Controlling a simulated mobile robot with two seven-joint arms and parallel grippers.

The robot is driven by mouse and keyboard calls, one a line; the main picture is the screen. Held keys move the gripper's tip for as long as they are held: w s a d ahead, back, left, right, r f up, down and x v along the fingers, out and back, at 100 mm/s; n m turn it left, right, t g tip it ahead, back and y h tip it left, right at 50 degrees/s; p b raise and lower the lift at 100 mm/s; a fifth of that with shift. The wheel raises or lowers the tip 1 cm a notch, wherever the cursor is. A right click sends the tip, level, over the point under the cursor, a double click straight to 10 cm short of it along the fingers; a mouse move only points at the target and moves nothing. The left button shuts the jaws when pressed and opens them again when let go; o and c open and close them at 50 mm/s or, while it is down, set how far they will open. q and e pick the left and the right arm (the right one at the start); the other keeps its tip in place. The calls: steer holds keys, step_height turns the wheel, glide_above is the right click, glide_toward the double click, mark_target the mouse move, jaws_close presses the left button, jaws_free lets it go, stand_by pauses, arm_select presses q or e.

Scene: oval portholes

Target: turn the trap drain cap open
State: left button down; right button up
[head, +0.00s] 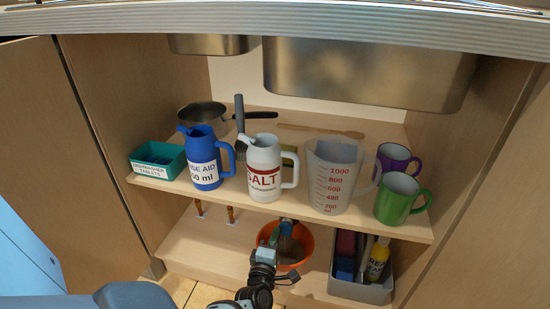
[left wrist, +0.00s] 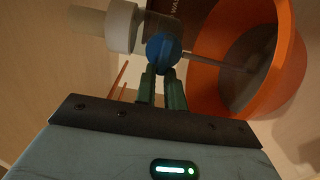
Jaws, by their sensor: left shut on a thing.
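The trap drain cap (left wrist: 163,50) is a round blue piece at the top of the left wrist view, beside a white pipe fitting (left wrist: 122,26). My left gripper (left wrist: 161,76) has its two green fingers closed on the cap, with the fingertips at its lower edge. In the head view my left gripper (head: 277,243) reaches under the shelf in front of the orange bowl (head: 302,262). I cannot make out the cap clearly there. A thin grey streak runs from the cap towards the bowl in the left wrist view. My right gripper is not in view.
The shelf (head: 230,208) above my gripper holds a blue jug (head: 203,158), a white SALT jug (head: 263,168), a clear measuring jug (head: 333,180), mugs and a teal box (head: 157,168). A grey bin (head: 360,290) with bottles stands right of the bowl. Cabinet walls close in both sides.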

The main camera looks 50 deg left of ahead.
arm_select(q)
steer(key=c, duration=1.5)
jaws_free()
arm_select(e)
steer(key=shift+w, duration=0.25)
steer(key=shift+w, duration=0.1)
